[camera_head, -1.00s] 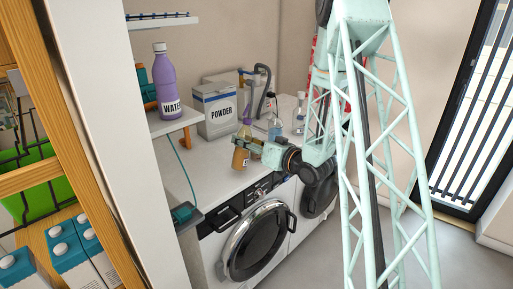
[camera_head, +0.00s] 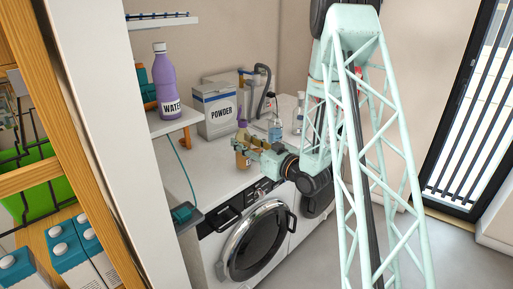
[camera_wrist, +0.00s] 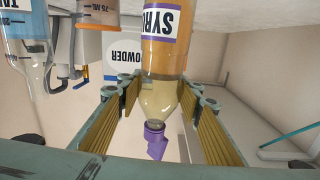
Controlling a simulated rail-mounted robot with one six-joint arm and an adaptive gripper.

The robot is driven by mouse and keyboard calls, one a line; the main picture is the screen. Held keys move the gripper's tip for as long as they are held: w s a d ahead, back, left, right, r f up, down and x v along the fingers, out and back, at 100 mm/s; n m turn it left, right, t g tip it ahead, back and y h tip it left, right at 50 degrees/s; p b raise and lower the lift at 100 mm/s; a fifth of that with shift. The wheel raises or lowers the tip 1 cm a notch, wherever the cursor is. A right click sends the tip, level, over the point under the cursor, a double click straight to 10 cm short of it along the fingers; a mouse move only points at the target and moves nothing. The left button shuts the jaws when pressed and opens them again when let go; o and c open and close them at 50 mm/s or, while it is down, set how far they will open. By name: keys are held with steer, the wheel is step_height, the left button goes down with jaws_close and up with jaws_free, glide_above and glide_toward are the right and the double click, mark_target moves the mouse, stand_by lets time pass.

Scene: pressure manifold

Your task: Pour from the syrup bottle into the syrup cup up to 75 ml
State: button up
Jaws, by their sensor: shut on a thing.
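The syrup bottle (camera_wrist: 164,62) is a clear amber bottle with a purple-edged SYRUP label and a purple cap. In the head view my gripper (camera_head: 247,149) is above the counter's front part and partly hides the bottle. The syrup cup (camera_wrist: 99,32), marked 75 ML, stands beside the bottle in the wrist view. It holds orange liquid with its surface near that mark; the exact level is hard to tell.
The purple WATER bottle (camera_head: 165,82) is on a shelf at left. Washing machines (camera_head: 255,243) are below.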

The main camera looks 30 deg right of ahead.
mark_target(244, 129)
stand_by(0.4)
steer(key=shift+r, duration=0.15)
steer(key=shift+r+p, duration=1)
steer(key=shift+r, duration=1.9)
steer(key=shift+a, duration=0.1)
